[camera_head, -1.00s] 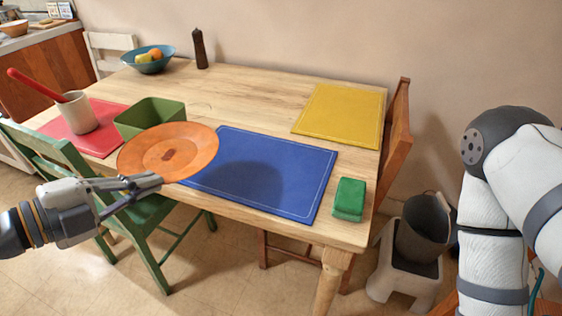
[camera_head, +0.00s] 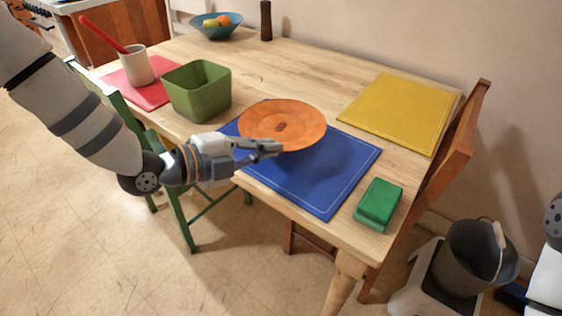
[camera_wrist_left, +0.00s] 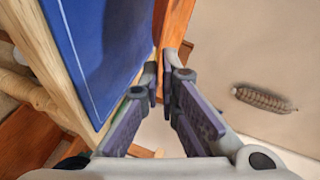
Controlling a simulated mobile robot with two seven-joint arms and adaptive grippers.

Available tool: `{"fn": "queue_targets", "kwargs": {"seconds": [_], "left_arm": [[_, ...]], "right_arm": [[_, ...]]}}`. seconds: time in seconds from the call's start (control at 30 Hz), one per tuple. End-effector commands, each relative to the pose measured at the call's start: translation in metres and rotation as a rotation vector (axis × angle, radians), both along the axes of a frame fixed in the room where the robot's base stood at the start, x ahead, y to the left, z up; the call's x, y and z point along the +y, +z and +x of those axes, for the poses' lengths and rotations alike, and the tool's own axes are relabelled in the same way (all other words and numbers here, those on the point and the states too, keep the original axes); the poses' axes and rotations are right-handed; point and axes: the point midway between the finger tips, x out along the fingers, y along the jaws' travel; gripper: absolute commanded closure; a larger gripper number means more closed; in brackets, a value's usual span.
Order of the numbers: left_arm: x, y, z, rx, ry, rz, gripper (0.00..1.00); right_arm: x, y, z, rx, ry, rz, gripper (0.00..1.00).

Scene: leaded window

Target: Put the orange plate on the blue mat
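The orange plate (camera_head: 283,124) is held nearly level above the back left part of the blue mat (camera_head: 320,190), with a shadow on the mat. My left gripper (camera_head: 270,148) is shut on the plate's near rim. In the left wrist view the fingers (camera_wrist_left: 162,75) close around an orange-brown strip (camera_wrist_left: 172,30), which looks like the plate nearly edge-on. The blue mat (camera_wrist_left: 95,50) lies to the left there. The mat lies flat at the table's front edge, its back left part hidden by the plate and gripper. My right gripper is not in view.
A green block (camera_head: 379,203) lies just right of the mat. A green square bowl (camera_head: 197,92) stands left of the plate. A cup (camera_head: 137,66) stands on a red mat (camera_head: 160,95). A yellow mat (camera_head: 395,112) lies bare at the right. A bucket (camera_head: 475,262) stands below.

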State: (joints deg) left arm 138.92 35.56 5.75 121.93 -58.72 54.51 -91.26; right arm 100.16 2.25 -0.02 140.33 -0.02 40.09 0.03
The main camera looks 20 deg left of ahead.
Motion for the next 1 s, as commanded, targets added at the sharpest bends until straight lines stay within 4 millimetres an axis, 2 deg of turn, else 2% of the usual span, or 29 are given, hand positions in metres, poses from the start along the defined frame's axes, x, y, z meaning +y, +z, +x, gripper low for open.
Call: {"fn": "queue_targets", "kwargs": {"seconds": [0.03,0.23,0.4,0.6,0.77,0.8,0.83,1.0], "left_arm": [[-0.004,-0.014,0.005,0.008,0.0,-0.001,1.0],[-0.013,-0.026,0.017,-0.001,0.0,0.0,1.0],[-0.014,-0.057,0.018,0.001,0.0,-0.001,1.0],[-0.014,-0.053,0.019,-0.009,-0.001,0.0,1.0],[-0.014,-0.057,0.018,-0.008,-0.001,0.0,1.0],[-0.013,-0.057,0.018,-0.008,0.0,0.001,0.9],[-0.013,-0.057,0.018,-0.008,0.0,0.001,0.87],[-0.013,-0.057,0.018,-0.008,0.0,0.001,0.87]], "right_arm": [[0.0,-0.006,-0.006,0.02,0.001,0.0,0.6],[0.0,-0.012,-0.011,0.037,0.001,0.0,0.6],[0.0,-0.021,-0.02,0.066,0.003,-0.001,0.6],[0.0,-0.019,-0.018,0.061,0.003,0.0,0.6],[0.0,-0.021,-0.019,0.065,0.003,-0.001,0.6],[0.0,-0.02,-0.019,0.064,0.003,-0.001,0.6],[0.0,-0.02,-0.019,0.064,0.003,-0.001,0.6],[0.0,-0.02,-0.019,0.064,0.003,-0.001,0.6]]}}
